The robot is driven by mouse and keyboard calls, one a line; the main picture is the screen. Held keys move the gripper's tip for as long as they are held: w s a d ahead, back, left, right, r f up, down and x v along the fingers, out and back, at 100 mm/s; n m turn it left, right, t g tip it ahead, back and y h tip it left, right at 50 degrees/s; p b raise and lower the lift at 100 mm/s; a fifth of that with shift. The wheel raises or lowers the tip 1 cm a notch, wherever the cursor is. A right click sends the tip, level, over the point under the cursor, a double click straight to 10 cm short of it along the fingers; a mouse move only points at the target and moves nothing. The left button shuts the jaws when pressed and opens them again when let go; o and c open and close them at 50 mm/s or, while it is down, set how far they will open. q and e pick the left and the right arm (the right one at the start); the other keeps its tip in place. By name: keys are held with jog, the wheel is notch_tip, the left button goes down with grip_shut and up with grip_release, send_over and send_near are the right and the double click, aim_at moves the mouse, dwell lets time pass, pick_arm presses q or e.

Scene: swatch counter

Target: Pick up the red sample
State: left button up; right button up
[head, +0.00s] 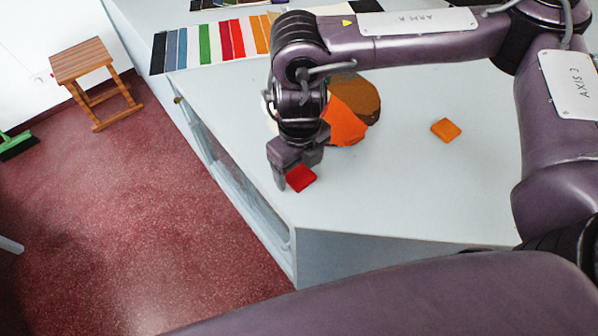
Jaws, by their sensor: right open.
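The red sample (301,178) is a small red block on the pale counter, close to the counter's left edge. My right gripper (294,172) points down right at it and is open. One finger shows at the left of the sample and the other partly behind it. I cannot tell whether either finger touches it. My left gripper is out of view.
An orange sample (446,130) lies to the right on the counter (410,205). A larger orange piece (345,124) and a brown round piece (360,95) lie behind my gripper. A colour-strip row (221,42) is at the back. A wooden stool (82,60) stands on the floor.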

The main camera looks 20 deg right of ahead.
jog(key=shift+f, duration=0.55)
jog(key=c, duration=1)
jog(key=shift+r, duration=0.15)
